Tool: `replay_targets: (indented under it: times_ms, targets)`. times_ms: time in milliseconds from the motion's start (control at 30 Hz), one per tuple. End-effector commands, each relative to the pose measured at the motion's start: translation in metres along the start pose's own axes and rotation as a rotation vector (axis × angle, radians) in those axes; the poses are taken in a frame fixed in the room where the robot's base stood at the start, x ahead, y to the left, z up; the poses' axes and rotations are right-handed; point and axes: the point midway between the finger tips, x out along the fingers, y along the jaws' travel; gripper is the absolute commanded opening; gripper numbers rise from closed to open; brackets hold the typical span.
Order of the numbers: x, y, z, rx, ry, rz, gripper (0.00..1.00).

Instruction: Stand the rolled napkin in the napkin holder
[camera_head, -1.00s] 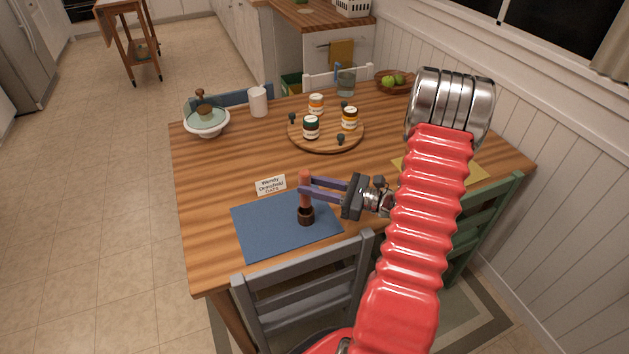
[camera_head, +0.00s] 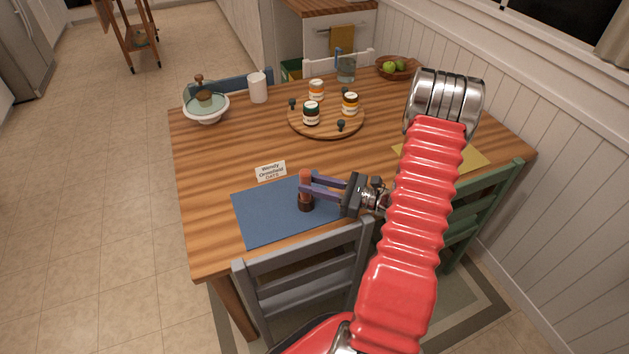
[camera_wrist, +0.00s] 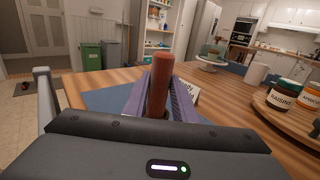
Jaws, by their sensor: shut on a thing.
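The rolled napkin (camera_head: 305,180) is a reddish-brown roll standing upright. My gripper (camera_head: 308,187) is shut on it from the right, with its purple fingers on either side. The napkin holder (camera_head: 305,206) is a small dark brown cup on the blue placemat (camera_head: 257,221), directly under the roll. The roll's lower end appears to be at or inside the holder's mouth; the fingers partly hide this. In the wrist view the roll (camera_wrist: 159,88) stands upright between the fingers, and its lower end and the holder are mostly hidden.
A name card (camera_head: 270,171) stands just behind the placemat. A round wooden turntable (camera_head: 325,126) with several jars is farther back. A white covered dish (camera_head: 206,110), a white cylinder (camera_head: 257,88) and a fruit bowl (camera_head: 396,68) stand toward the back. A grey chair (camera_head: 310,278) is at the front.

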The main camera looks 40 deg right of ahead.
Motion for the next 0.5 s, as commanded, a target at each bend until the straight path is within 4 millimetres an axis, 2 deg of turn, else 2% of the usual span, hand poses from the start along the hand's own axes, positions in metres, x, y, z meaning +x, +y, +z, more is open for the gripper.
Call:
replay_targets:
  times_ms: [300, 333, 500]
  targets:
    - [-0.0001, -0.0001, -0.0011, 0.000, 0.000, 0.000, 0.03]
    - [-0.0001, 0.0000, -0.0011, 0.000, 0.000, 0.000, 0.26]
    - [-0.0001, -0.0001, -0.0010, 0.000, 0.000, 0.000, 0.38]
